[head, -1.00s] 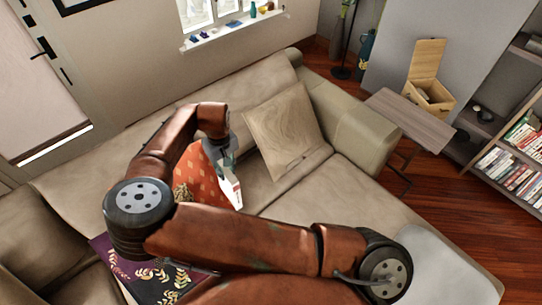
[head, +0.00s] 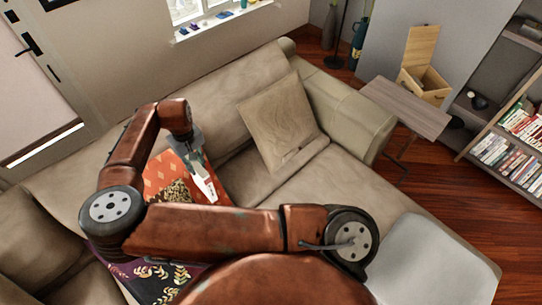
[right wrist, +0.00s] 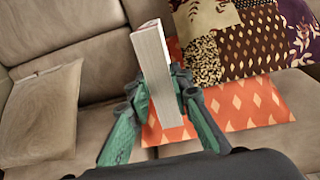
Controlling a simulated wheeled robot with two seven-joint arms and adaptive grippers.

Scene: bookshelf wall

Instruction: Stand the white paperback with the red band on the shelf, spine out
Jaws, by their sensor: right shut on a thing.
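My right gripper (head: 193,158) is shut on the white paperback (head: 205,184), held above the sofa. In the right wrist view, the same book (right wrist: 155,70) stands up between the green fingers (right wrist: 158,112), its pale page edges towards the camera. I cannot make out the red band or the spine clearly now. The bookshelf (head: 486,128) stands at the far right, well away from the gripper, with rows of books (head: 503,161) on it. My left gripper is not in view.
The beige sofa (head: 270,195) carries a tan cushion (head: 278,122) and a patterned orange and purple cloth (right wrist: 230,108). A small side table (head: 405,106) and an open wooden box (head: 425,85) stand between sofa and bookshelf. Wood floor (head: 450,190) is bare before the shelf.

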